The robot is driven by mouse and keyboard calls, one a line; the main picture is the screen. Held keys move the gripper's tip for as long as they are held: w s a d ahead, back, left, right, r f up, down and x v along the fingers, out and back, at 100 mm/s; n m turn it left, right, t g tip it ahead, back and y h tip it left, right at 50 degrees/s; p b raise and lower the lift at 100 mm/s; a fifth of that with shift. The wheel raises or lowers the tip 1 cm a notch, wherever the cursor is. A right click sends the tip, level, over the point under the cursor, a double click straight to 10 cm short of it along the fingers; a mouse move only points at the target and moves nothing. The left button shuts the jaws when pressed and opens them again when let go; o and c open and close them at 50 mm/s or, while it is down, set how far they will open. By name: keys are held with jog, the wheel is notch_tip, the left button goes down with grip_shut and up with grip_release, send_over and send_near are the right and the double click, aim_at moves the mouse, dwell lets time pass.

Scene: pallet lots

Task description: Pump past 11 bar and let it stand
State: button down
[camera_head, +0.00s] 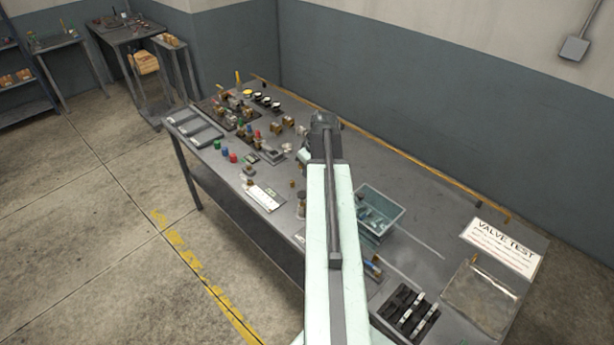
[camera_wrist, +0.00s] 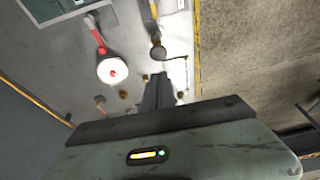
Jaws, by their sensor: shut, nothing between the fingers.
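In the wrist view, a round white dial-like part (camera_wrist: 112,71) with a red centre sits beside a red handle or stem (camera_wrist: 98,38). I cannot read any pressure on it. A dark round-ended lever-like part (camera_wrist: 158,51) with a thin bent rod stands just ahead of my gripper (camera_wrist: 157,79). My gripper is shut and empty, and a gap shows between it and the dial. Whether it touches the lever-like part I cannot tell. In the head view, my arm covers the middle of the bench (camera_head: 430,235), and the pump cannot be made out there.
A teal bin (camera_head: 398,207), a black slotted rack (camera_head: 392,308), a VALVE TEST sign (camera_head: 503,248) and a shallow clear tray (camera_head: 470,315) lie right of my arm. Several small fittings and valves crowd the bench's left half. A wall runs along the back.

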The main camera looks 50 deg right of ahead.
aim_at(302, 194)
jog(key=b+x, duration=0.6)
jog(key=x, duration=0.1)
jog(key=s+b+x, duration=0.1)
jog(key=b+x, duration=0.2)
jog(key=x, duration=0.1)
jog(key=shift+s+f, duration=0.1)
jog(key=shift+f, duration=0.05)
